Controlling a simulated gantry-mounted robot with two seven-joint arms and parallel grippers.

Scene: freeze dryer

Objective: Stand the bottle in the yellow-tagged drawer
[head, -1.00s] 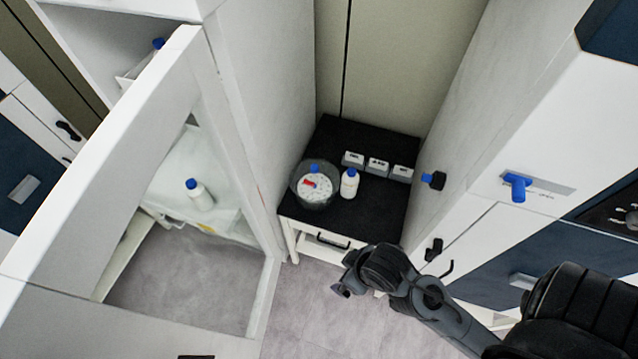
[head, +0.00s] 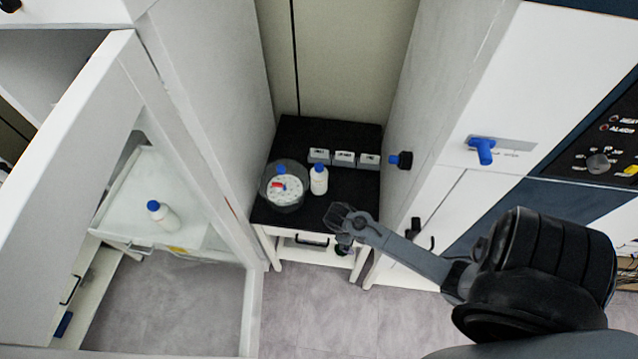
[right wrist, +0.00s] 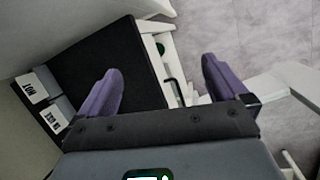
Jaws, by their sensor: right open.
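A white bottle (head: 319,183) with a blue cap stands upright on the black top of a small cart (head: 343,187). Another blue-capped white bottle (head: 163,217) stands in a pale drawer (head: 122,240) with a yellow tag (head: 178,249), seen through the door opening at left. My right gripper (head: 345,217) is by the cart's front right edge, apart from the cart bottle. In the right wrist view (right wrist: 163,85) its purple fingers are spread with nothing between them; no bottle shows there. My left gripper is out of view.
A round container (head: 284,196) with a blue-topped item stands left of the cart bottle. Several grey labelled blocks (head: 343,159) line the cart's back. A tall white door (head: 75,150) stands at left. A blue-handled cabinet (head: 482,150) is at right. The cart's right side is clear.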

